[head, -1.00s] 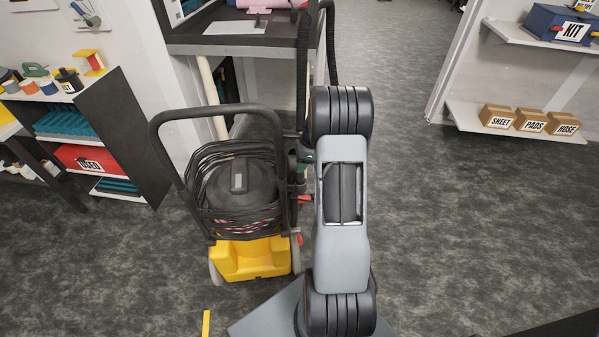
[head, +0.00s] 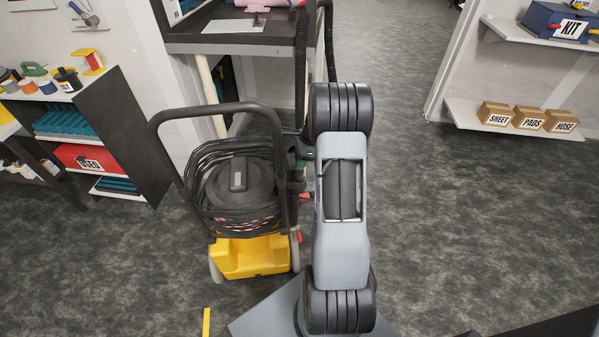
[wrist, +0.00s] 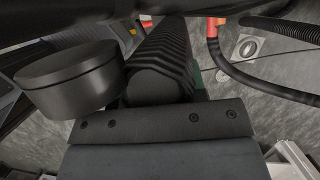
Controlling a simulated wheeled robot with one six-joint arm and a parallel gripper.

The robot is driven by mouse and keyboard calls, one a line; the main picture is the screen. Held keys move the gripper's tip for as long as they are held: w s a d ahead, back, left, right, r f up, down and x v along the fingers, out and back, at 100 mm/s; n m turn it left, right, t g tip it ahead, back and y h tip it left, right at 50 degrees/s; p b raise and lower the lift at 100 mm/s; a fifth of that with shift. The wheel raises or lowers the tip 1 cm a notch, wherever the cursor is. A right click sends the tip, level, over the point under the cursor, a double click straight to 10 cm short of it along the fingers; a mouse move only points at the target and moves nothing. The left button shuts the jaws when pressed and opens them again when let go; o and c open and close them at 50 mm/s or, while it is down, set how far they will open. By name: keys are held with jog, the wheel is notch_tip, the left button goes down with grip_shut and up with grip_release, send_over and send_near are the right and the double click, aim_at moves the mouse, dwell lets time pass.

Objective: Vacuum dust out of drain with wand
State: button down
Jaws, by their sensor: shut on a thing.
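The vacuum (head: 236,188), with a black drum and yellow base, stands left of my arm in the head view. In the wrist view, a dark ribbed part that looks like the wand's grip (wrist: 160,62) runs away from my gripper (wrist: 155,112), which is shut on it. A black round part (wrist: 66,78) sits left of the grip. The wand's tip is hidden. My arm hides the gripper in the head view.
A black hose (wrist: 262,84) with a red end curves across the upper right of the wrist view. A bench (head: 232,42) stands behind the vacuum. Shelves (head: 100,135) stand at left, and a wall shelf (head: 470,122) holds boxes at right. The right floor is clear.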

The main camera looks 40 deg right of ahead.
jog(key=shift+s+f+b, duration=0.1)
jog(key=shift+f+b, duration=0.3)
jog(key=shift+f, duration=0.65)
jog(key=shift+f, duration=0.1)
jog(key=shift+f+b, duration=0.3)
jog(key=shift+f, duration=0.15)
jog(key=c, duration=1)
grip_release()
jog(key=shift+d+f, duration=0.1)
jog(key=shift+d, duration=0.05)
jog(key=o, duration=0.4)
jog(key=v, duration=1.4)
jog(key=shift+p, duration=0.45)
